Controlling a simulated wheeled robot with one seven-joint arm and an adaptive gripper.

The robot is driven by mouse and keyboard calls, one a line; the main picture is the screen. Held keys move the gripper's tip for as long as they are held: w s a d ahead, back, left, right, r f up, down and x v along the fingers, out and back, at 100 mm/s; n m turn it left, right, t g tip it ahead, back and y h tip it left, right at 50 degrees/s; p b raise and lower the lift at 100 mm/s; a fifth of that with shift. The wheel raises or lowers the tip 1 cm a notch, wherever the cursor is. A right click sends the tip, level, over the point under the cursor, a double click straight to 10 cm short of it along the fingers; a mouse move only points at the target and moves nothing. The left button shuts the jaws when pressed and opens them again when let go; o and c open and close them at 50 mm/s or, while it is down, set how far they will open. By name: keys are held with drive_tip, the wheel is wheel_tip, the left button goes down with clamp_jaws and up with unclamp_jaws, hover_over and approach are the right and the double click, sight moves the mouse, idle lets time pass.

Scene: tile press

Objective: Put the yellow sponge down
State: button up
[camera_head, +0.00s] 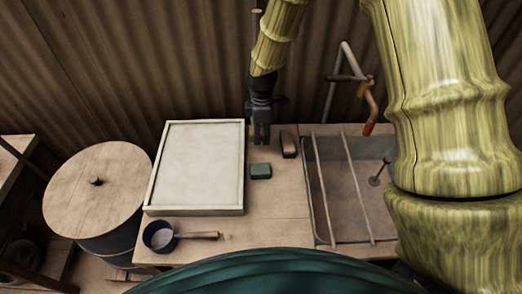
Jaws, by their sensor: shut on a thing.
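My gripper (262,142) points down over the bench, between the pale framed board and the sink. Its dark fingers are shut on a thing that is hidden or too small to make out. I cannot make out a yellow sponge anywhere in the head view. A small dark green block (260,171) lies on the bench in front of my gripper, apart from it in the picture. A brown block, perhaps a brush (289,145), lies just right of my gripper, near the sink's left edge.
The pale framed board (195,165) covers the bench's left part. A dark pan (160,236) with a wooden handle lies in front of it. The sink (350,190), with two bars across it and a tap (369,105) behind, is at right. Bare wood (275,215) lies between. A round-lidded barrel (97,190) stands left.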

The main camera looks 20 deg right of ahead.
sight(262, 153)
drive_tip(key=shift+f+p, duration=0.8)
drive_tip(key=shift+f, duration=3.35)
drive_tip(key=shift+s+f, duration=0.3)
drive_tip(key=shift+f, duration=0.35)
drive_tip(key=o, duration=1)
drive_tip(key=shift+f+b, duration=0.1)
drive_tip(key=shift+b, duration=0.2)
drive_tip(key=shift+o, duration=0.7)
drive_tip(key=shift+w+f, duration=0.15)
drive_tip(key=shift+f, duration=0.05)
drive_tip(key=shift+r, duration=0.15)
drive_tip(key=shift+r, duration=0.15)
drive_tip(key=shift+w+r+p, duration=0.15)
drive_tip(key=shift+r+p, duration=0.2)
drive_tip(key=shift+r, duration=0.3)
drive_tip(key=shift+r+b, duration=1.35)
drive_tip(key=shift+r, duration=4.6)
